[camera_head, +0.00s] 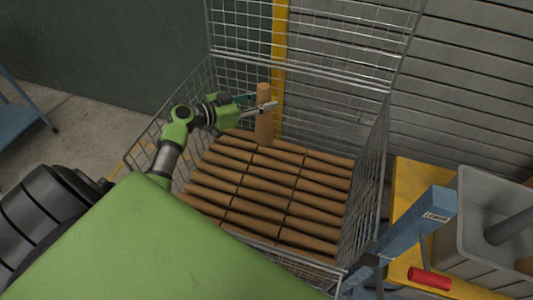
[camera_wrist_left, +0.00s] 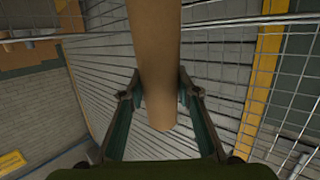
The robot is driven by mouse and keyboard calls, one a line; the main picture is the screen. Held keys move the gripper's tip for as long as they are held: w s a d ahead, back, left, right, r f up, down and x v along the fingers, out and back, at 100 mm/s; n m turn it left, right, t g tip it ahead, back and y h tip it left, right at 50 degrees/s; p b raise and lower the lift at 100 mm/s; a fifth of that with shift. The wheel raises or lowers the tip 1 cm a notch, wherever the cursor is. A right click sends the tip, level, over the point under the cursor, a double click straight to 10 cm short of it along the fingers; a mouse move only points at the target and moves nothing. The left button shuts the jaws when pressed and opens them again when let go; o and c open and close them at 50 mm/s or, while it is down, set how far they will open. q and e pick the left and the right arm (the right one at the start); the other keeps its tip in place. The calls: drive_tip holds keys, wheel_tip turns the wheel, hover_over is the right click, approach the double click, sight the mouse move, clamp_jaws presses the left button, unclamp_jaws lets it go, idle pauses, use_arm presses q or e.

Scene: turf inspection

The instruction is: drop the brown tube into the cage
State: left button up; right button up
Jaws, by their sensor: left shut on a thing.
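The brown tube (camera_head: 264,127) is upright in my left gripper (camera_head: 262,107). In the head view it hangs over the far part of the wire cage (camera_head: 370,165). In the left wrist view the tube (camera_wrist_left: 155,60) passes between the two fingers of the gripper (camera_wrist_left: 160,92), which are shut on it. The cage holds several rows of similar brown tubes (camera_head: 265,185) lying flat. I cannot tell how much gap there is between the held tube's lower end and those tubes. My right gripper is not in view.
The cage's tall mesh back (camera_head: 310,40) stands behind the tube, against a slatted grey wall. To the right are a blue beam (camera_head: 415,225), a yellow surface (camera_head: 410,180), a grey bin (camera_head: 475,215) and a red cylinder (camera_head: 430,278). A blue cart (camera_head: 18,120) stands at far left.

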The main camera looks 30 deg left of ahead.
use_arm(q)
drive_tip(key=o, duration=1.2)
drive_tip(key=shift+c, duration=0.2)
drive_tip(key=v, duration=1.2)
